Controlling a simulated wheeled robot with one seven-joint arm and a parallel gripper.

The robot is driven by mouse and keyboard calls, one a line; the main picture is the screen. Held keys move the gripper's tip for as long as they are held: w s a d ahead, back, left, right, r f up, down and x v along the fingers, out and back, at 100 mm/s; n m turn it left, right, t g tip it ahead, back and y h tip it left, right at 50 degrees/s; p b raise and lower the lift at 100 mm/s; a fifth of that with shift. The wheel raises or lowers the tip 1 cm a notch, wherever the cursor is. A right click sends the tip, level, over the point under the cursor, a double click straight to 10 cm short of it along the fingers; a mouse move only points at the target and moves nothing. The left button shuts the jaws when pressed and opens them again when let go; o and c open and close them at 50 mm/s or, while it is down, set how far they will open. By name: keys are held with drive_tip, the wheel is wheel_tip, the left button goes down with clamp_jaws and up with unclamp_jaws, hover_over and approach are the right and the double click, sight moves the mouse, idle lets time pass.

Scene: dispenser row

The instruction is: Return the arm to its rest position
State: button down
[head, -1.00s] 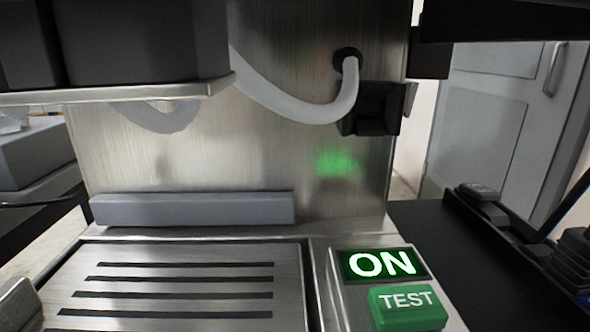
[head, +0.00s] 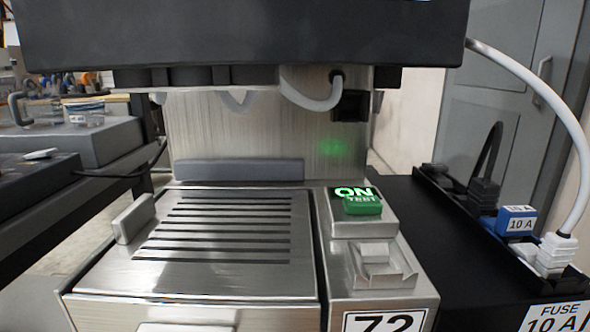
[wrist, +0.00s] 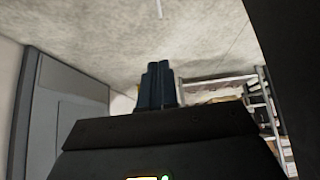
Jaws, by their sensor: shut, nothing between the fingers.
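My gripper (wrist: 158,68) shows in the wrist view as dark fingers held close together, shut and empty, beyond a black housing. It points up toward the pale ceiling and touches nothing that I can see. In the head view neither my gripper nor my arm shows. The steel dispenser (head: 265,130) fills the middle of the head view, with a slatted tray (head: 150,262) at its front. Its ON sign (head: 352,192) is lit green above a green TEST button (head: 362,206).
A black bench (head: 405,215) at right carries a fuse rack with a blue 10 A block (head: 516,220) and a white plug (head: 556,252) on a white cable. A grey cabinet (head: 480,110) stands behind. Grey units (head: 70,140) stand at left.

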drive_tip(key=s+a+f+t+p, duration=0.1)
drive_tip(key=s+f+p, duration=0.15)
drive_tip(key=s, duration=0.65)
drive_tip(key=s+a+f+t+p, duration=0.15)
drive_tip(key=s+p, duration=0.25)
drive_tip(key=s, duration=0.5)
drive_tip(key=s+r+t+p, duration=0.1)
drive_tip(key=s+r+p, duration=0.15)
drive_tip(key=s, duration=0.65)
drive_tip(key=s+r+p, duration=0.2)
drive_tip(key=s+r, duration=0.2)
drive_tip(key=s, duration=0.4)
drive_tip(key=s+d+r+t+p, duration=0.15)
drive_tip(key=s+r+p, duration=0.35)
drive_tip(key=s+r, duration=1)
drive_tip(key=s+r+t+p, duration=0.1)
drive_tip(key=s+r, duration=0.4)
drive_tip(key=r, duration=0.5)
drive_tip(key=s+r+t+p, duration=0.1)
drive_tip(key=s+r+p, duration=0.2)
drive_tip(key=s+r, duration=0.3)
wheel_tip(320, 180, up, 6)
drive_tip(key=shift+d+f+t+p, duration=0.25)
drive_tip(key=shift+d+t+p, duration=0.05)
drive_tip(key=shift+d+p, duration=0.15)
